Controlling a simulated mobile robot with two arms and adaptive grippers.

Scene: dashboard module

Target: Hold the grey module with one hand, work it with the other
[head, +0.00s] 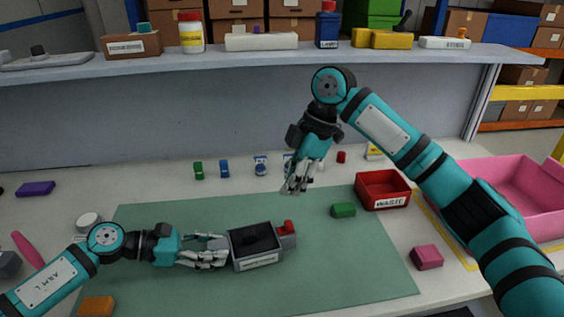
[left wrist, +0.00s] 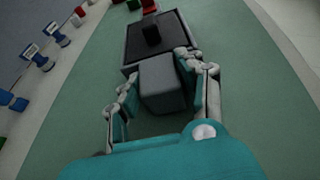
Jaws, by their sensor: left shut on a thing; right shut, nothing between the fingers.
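The grey module (head: 255,247) lies on the green mat (head: 340,268). It has a dark recessed top and a red part (head: 289,227) at its right end. My left gripper (head: 222,250) is shut on the module's left end. In the left wrist view the fingers (left wrist: 166,85) close on both sides of a grey block at the module's near end, and a dark knob (left wrist: 151,35) stands on its top. My right gripper (head: 291,188) is shut and empty, raised above the far part of the mat, behind and right of the module.
A pink block (head: 426,257) and a pink crate (head: 525,190) are further right. Several small items line the back. An orange block (head: 97,306) sits front left.

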